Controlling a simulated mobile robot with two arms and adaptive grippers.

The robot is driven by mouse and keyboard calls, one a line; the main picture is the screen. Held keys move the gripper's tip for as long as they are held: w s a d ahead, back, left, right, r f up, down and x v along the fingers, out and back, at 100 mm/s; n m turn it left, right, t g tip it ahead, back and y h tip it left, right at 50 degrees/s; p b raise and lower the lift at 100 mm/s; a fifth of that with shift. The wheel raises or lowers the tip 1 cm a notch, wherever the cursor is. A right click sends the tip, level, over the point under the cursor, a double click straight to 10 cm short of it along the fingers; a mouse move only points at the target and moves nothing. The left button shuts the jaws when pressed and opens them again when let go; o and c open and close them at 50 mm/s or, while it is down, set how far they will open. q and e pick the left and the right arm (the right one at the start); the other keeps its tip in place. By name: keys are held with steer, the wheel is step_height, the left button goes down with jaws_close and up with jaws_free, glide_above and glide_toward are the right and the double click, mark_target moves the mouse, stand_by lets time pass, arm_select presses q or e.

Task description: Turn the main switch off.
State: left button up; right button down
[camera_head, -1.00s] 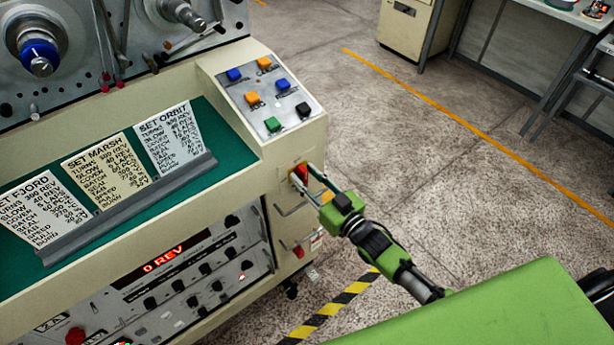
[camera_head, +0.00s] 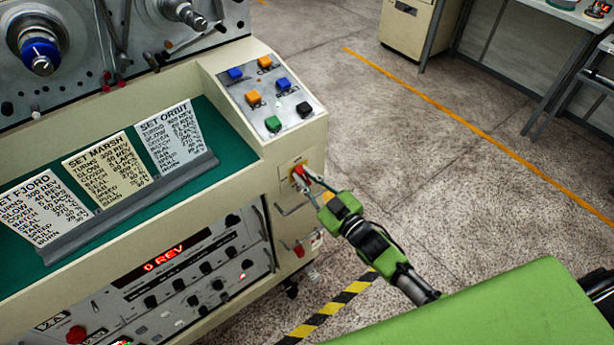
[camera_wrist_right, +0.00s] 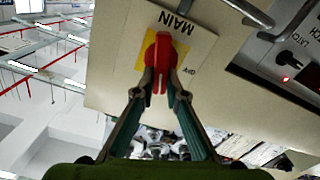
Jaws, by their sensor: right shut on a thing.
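The main switch is a red rotary handle (camera_wrist_right: 158,62) on a yellow plate (camera_wrist_right: 178,64), with the word MAIN on its label in the right wrist view. In the head view the red switch (camera_head: 299,173) sits on the right end of the cream machine front, below the button panel. My right gripper (camera_wrist_right: 161,88) is shut on the red handle, one finger on each side of it. It also shows in the head view (camera_head: 306,181), reaching in from the lower right. The fingers hide part of the handle. My left gripper is not in view.
A metal bar handle (camera_head: 292,210) sticks out just below the switch, and a second red part (camera_head: 299,250) is lower down. The button panel (camera_head: 268,95) is above. Open floor lies to the right.

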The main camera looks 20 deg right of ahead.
steer(key=n, duration=0.2)
steer(key=n+b, duration=0.1)
steer(key=n, duration=0.1)
steer(key=a+n, duration=0.1)
steer(key=n, duration=0.1)
steer(key=shift+s+f+n, duration=0.15)
steer(key=shift+f+n, duration=0.15)
steer(key=shift+f, duration=0.05)
steer(key=n+b, duration=0.1)
steer(key=n, duration=0.1)
steer(key=n+b, duration=0.1)
steer(key=n, duration=0.1)
steer(key=shift+s+a+f, duration=0.1)
steer(key=shift+f, duration=0.3)
steer(key=shift+f+n+b, duration=0.2)
steer(key=shift+n+b, duration=0.55)
steer(key=shift+n, duration=1.05)
steer(key=c, duration=2)
jaws_free()
steer(key=shift+c, duration=0.2)
steer(key=v, duration=1.2)
